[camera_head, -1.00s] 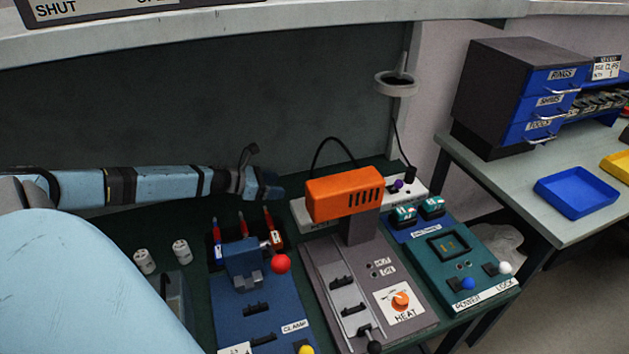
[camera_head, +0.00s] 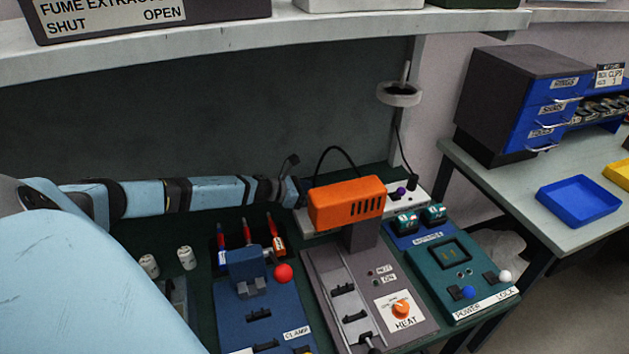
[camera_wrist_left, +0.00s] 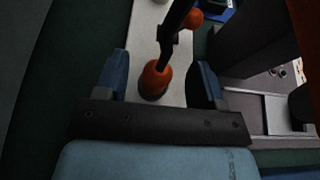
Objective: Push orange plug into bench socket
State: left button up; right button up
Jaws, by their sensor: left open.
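The orange plug (camera_wrist_left: 155,78) shows in the left wrist view on or just over the white socket strip (camera_wrist_left: 146,30), with a dark cable or stem rising from it. I cannot tell whether it is seated. My left gripper (camera_wrist_left: 163,62) is open, a blue finger on each side of the plug, with gaps visible. In the head view the left gripper (camera_head: 293,191) is at the left end of the white strip (camera_head: 421,191), behind the orange heater head. The plug is not visible there. My right gripper is not in view.
The orange heater (camera_head: 346,201) stands close to the right of the left gripper. A blue clamp fixture (camera_head: 255,305) and several upright red-and-blue tools are in front. A teal power box (camera_head: 460,280) is at right. A second orange piece (camera_wrist_left: 193,18) shows beyond the plug.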

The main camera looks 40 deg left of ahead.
pick_arm(q)
jog(key=shift+x, duration=0.85)
jog(key=shift+c, duration=0.2)
jog(key=c, duration=1)
